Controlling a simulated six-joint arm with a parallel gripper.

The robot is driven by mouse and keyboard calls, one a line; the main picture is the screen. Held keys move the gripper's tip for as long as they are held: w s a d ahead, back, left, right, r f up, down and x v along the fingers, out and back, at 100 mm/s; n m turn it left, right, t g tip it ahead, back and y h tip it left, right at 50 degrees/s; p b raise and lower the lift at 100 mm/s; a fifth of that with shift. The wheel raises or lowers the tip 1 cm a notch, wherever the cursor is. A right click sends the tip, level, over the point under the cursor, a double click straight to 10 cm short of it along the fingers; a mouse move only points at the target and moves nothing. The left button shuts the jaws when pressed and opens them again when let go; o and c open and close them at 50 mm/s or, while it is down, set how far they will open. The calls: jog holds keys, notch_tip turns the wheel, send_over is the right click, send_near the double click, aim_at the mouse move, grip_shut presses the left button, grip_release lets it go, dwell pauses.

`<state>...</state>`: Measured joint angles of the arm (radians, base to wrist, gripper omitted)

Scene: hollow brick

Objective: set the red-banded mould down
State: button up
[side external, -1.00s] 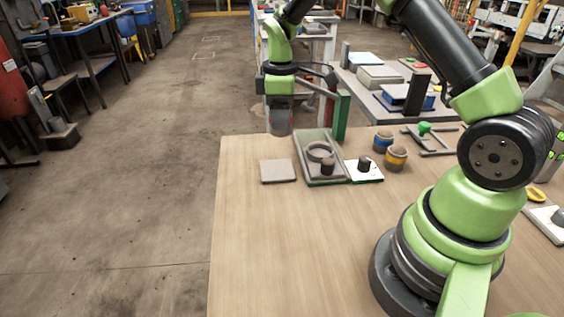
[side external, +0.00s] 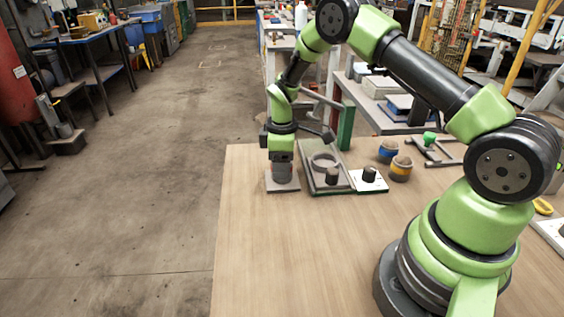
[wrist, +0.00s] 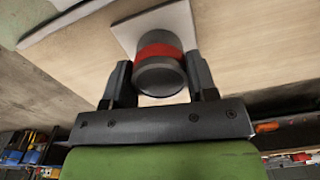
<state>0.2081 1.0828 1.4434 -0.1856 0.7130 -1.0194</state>
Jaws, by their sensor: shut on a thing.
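The red-banded mould (wrist: 158,52) is a grey cylinder with a red band, between the two dark fingers of my gripper (wrist: 158,66) in the wrist view. My gripper (side external: 282,160) is shut on it. In the side view the mould (side external: 284,174) is upright below the gripper, over the pale square plate (side external: 275,188) at the table's left. The plate (wrist: 180,22) also shows behind the mould in the wrist view. The mould's lower end is at or very near the plate; I cannot tell whether they touch. The red band is not clear in the side view.
Just right of the plate is a tray (side external: 313,188) with a ring (side external: 324,160) and a dark knob (side external: 332,175). The table's front (side external: 290,250) is clear.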

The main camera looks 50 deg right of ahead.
jog(key=shift+f, duration=0.1)
jog(key=o, duration=1.2)
